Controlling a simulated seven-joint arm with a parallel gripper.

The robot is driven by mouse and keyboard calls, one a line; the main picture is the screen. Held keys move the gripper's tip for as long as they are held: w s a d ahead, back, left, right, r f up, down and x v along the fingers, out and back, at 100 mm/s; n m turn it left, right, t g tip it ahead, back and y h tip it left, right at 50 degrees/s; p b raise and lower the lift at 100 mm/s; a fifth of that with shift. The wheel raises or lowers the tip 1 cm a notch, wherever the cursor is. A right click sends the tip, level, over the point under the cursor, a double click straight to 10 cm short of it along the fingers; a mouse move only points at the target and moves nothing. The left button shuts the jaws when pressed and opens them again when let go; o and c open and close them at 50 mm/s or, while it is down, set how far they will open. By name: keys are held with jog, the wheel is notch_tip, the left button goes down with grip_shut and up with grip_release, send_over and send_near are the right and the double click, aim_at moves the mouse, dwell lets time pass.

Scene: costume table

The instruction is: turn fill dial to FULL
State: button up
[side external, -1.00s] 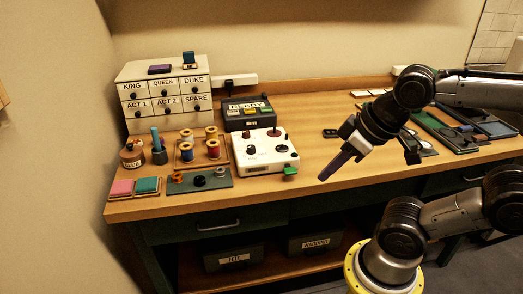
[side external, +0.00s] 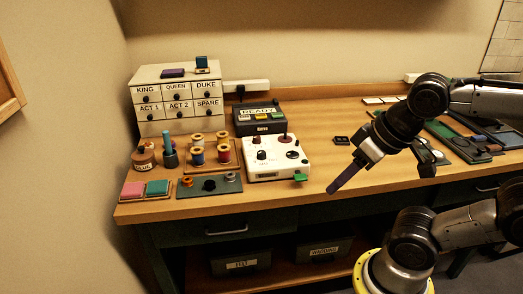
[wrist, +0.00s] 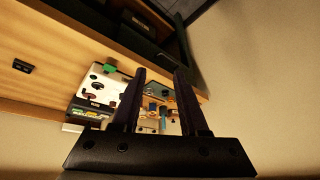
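A white control box (side external: 268,173) stands on the table near the front edge. On its top are a dark knob (side external: 261,155), a reddish-brown knob at the back (side external: 283,138) and a dark round part (side external: 292,154). A green tab (side external: 300,177) sticks out at its front right corner. I cannot read which knob is the fill dial or where FULL is. The white box also shows in the wrist view (wrist: 115,87), partly behind a finger. My gripper (side external: 331,190) is in the air right of the box, apart from it. In the wrist view its two fingers (wrist: 160,72) are apart, with nothing held between them.
A dark box marked READY (side external: 262,128) stands behind the white box. Thread spools (side external: 197,156), a tray with rings (side external: 208,186) and a drawer cabinet (side external: 177,111) are to the left. A small black piece (side external: 341,140) lies on otherwise clear table to the right.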

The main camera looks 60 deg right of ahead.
jog(key=shift+o, duration=1.3)
jog(key=r+m, duration=0.1)
jog(key=r, duration=0.1)
jog(key=w+r+m, duration=0.1)
jog(key=m, duration=0.1)
jog(key=shift+w+r, duration=0.2)
jog(key=shift+r, duration=0.15)
jog(key=w+d+r+m+g, duration=0.1)
jog(key=w+d+r+m, duration=0.1)
jog(key=w+r+m, duration=0.35)
jog(key=w+d+r+m+g, duration=0.1)
jog(key=w+d+r+m, duration=0.15)
jog(key=w+m, duration=0.55)
jog(key=m+g, duration=0.3)
jog(key=m, duration=0.1)
send_over(262, 152)
notch_tip(262, 152, down, 11)
notch_tip(262, 152, down, 13)
jog(key=shift+c, duration=0.2)
grip_shut()
